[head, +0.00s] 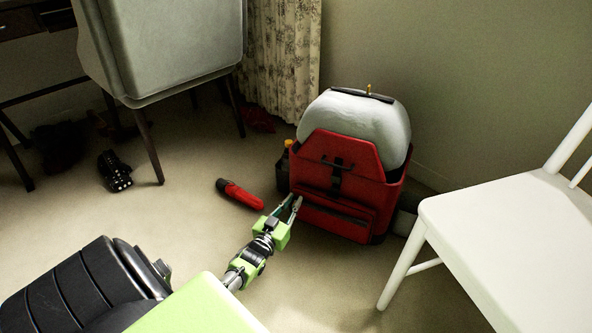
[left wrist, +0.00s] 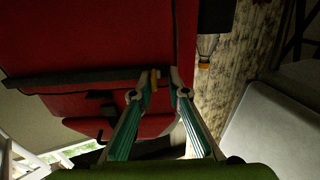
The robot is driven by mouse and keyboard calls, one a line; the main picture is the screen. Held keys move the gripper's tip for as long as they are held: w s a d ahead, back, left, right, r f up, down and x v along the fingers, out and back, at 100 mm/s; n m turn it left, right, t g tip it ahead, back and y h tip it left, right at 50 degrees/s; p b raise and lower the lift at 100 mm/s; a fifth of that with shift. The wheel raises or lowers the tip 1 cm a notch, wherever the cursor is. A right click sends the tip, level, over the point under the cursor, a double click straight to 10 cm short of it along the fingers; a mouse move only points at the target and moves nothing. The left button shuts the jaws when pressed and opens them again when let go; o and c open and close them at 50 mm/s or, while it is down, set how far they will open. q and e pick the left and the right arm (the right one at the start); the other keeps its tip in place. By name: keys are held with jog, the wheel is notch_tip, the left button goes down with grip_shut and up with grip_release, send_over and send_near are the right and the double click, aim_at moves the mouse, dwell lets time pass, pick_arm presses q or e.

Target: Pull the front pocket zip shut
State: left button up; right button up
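The red bag (head: 337,158) stands upright on the floor, with a front pocket (head: 336,219) low on its front. A small yellowish zip pull (left wrist: 154,79) is at one end of the band. My left gripper (head: 295,202) is at the pocket's upper left corner in the head view. Its fingertips (left wrist: 161,84) stand slightly apart with the pull between them, and a gap shows beside it. I cannot tell whether they touch it. My right gripper is not in view.
A red flashlight (head: 240,193) lies on the floor left of the bag. A white chair (head: 510,240) stands close on the right. A grey chair (head: 165,45) and a patterned curtain (head: 283,60) are behind. The floor in front of the bag is clear.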

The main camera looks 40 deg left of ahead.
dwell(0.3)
pick_arm(q)
jog(key=shift+s+d, duration=0.1)
jog(key=shift+s, duration=0.1)
jog(key=v, duration=1.1)
jog(key=shift+s, duration=0.3)
